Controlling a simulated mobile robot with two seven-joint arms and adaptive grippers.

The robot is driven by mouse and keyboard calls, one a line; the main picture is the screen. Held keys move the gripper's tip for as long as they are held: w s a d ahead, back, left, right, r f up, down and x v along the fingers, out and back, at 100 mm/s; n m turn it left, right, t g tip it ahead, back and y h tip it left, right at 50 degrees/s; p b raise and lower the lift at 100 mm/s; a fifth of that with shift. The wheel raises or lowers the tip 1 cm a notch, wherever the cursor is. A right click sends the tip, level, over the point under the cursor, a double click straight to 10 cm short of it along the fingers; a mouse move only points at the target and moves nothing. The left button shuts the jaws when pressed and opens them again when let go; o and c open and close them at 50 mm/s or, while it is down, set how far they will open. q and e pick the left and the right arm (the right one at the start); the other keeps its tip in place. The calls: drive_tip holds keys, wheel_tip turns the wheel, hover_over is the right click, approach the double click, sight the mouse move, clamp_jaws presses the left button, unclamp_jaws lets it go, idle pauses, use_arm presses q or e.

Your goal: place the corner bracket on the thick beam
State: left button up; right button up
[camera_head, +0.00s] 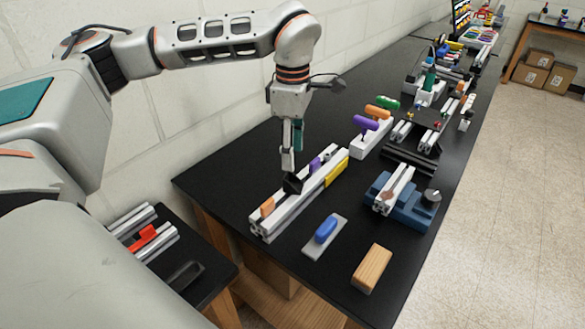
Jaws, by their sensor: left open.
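The thick beam (276,216) is a long silver extrusion lying on the black table, running from near left to far right. A small dark piece that looks like the corner bracket (292,185) is at the beam's top, around its middle. My left gripper (288,168) points down right above this piece and is open. Its fingertips are small and partly overlap the dark piece, so I cannot tell whether they touch it. My right gripper is not in view.
Orange (267,206), purple (315,164) and yellow (337,172) pieces are along the beam. A blue-handled tool (326,229), a wooden block (372,268) and a blue vise (408,208) stand in front. A white holder (371,143) is behind. A lower side table (215,273) is at left.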

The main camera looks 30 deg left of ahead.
use_arm(q)
drive_tip(key=shift+r, duration=1.65)
